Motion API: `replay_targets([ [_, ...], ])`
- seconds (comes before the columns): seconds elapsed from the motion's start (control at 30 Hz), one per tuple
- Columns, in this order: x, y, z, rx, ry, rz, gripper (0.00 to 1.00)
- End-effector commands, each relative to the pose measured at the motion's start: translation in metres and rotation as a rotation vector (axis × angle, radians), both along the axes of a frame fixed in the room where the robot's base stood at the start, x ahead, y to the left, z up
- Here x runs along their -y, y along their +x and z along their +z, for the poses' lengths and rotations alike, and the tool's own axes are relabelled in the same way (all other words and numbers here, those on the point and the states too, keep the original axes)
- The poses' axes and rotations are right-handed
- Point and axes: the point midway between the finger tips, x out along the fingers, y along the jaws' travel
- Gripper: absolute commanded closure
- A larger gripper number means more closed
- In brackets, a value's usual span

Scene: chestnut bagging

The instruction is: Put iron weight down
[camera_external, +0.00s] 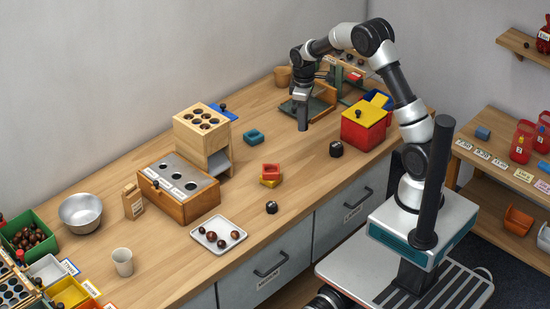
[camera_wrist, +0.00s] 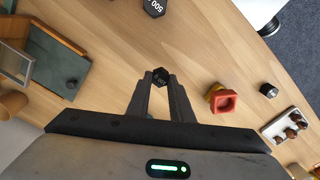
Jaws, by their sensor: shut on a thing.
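My gripper (camera_external: 303,125) points down over the far part of the wooden counter, beside the green-plated scale. In the wrist view my gripper (camera_wrist: 159,82) is shut on a small black iron weight (camera_wrist: 159,76) with pale marking on its top. In the external view this weight is hidden by the fingers, and I cannot tell whether it touches the counter. A larger black weight marked 500 (camera_wrist: 154,7) stands apart on the counter, also seen in the external view (camera_external: 336,150). Another black weight (camera_external: 271,207) stands nearer the white tray; it shows in the wrist view (camera_wrist: 268,90).
The green scale plate (camera_external: 318,106) lies close by my gripper. A red box with yellow lid (camera_external: 364,126) stands to its right. Red and yellow blocks (camera_external: 270,174), a teal block (camera_external: 253,136) and a chestnut tray (camera_external: 218,250) are on the counter. Bare wood surrounds the gripper's front side.

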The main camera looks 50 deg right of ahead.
Motion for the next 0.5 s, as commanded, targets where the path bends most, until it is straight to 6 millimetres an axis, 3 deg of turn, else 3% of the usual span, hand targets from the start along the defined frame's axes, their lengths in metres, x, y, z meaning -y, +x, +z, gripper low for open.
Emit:
replay_targets([
  [0.13, 0.016, 0.015, -0.010, -0.002, 0.002, 0.006, 1.00],
  [0.3, 0.017, 0.016, -0.044, -0.004, 0.002, 0.007, 1.00],
  [0.5, 0.017, 0.017, -0.065, -0.001, 0.002, 0.008, 1.00],
])
